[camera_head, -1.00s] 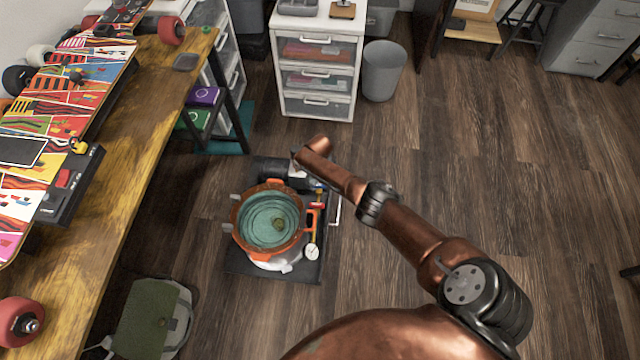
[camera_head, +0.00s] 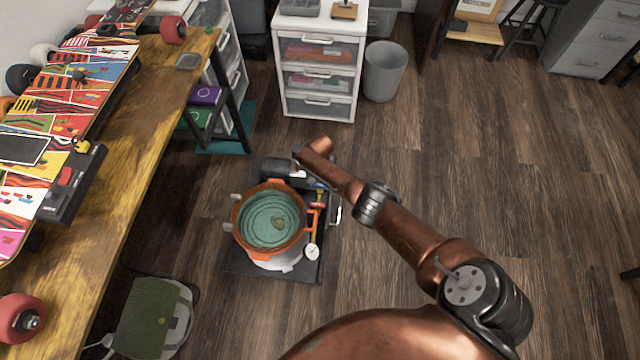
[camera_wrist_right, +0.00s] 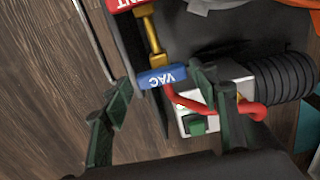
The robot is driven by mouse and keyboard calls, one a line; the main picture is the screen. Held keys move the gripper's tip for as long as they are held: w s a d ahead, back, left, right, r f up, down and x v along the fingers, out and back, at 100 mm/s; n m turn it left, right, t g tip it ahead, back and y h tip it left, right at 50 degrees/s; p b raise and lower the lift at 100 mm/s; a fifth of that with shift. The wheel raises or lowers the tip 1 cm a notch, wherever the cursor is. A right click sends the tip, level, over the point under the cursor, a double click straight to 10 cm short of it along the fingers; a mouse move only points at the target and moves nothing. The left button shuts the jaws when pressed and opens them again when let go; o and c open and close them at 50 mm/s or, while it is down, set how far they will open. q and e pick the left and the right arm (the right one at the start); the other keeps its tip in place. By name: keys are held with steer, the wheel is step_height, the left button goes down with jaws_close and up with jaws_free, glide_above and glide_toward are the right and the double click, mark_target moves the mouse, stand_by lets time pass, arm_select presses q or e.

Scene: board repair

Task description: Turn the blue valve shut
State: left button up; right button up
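The blue valve handle, marked VAC (camera_wrist_right: 163,77), sits at the end of a brass fitting in the right wrist view. In the head view it is a tiny blue spot (camera_head: 319,187) beside the orange-rimmed pot (camera_head: 240,222). My right gripper (camera_wrist_right: 160,90) has its two dark green fingers spread apart, one on each side of the blue handle as the wrist view looks. I cannot tell whether either finger touches it. In the head view my right arm reaches down over the back of the pot's base, and its fingers are mostly hidden. My left gripper is not in view.
A red handle (camera_wrist_right: 124,4), a red hose (camera_wrist_right: 190,104) and a black ribbed cylinder with a white box (camera_wrist_right: 240,88) lie close to the fingers. A gauge (camera_head: 312,252) stands right of the pot. The workbench (camera_head: 150,130) is left; the floor at right is clear.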

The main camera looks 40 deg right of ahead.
mark_target(320, 185)
steer(key=shift+o, duration=0.6)
steer(key=shift+w+a+r, duration=0.1)
steer(key=shift+a+r, duration=0.05)
steer(key=shift+r, duration=0.35)
step_height(320, 185, up, 11)
stand_by(0.3)
